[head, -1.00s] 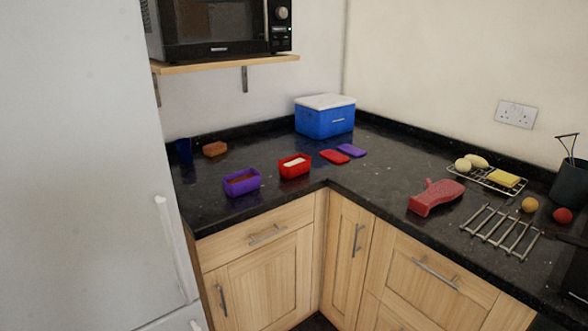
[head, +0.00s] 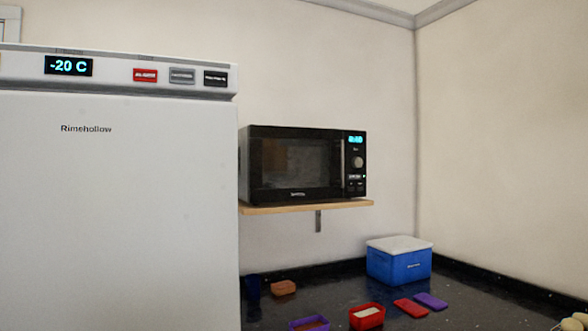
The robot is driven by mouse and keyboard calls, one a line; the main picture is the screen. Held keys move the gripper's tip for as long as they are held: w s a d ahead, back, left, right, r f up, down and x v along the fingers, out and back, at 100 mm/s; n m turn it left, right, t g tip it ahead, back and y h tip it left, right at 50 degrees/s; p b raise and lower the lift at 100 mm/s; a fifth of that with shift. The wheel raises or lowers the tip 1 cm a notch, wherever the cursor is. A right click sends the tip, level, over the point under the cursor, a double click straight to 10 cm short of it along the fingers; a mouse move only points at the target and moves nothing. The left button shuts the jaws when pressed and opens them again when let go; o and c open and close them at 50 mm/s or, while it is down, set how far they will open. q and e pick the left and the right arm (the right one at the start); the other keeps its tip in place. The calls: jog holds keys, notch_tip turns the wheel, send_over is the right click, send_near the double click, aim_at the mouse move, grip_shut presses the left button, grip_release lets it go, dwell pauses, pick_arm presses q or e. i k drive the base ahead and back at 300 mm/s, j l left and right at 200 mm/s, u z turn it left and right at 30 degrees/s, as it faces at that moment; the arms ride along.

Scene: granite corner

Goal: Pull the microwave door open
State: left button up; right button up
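The black microwave (head: 303,164) stands on a wooden wall shelf (head: 306,207) in the middle of the head view. Its door (head: 292,165) looks shut and has a dark window. An upright handle (head: 342,163) runs along the door's right edge. The microwave's left end is close to the freezer's edge in the picture. Neither of my grippers is in view.
A tall white freezer (head: 120,200) fills the left side. Below the shelf, a dark granite counter (head: 470,300) holds a blue box with a white lid (head: 399,262), a red container (head: 367,316), a purple container (head: 309,324) and two flat lids. The wall right of the microwave is bare.

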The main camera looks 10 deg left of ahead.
aim_at(285, 164)
jog(key=i, duration=1)
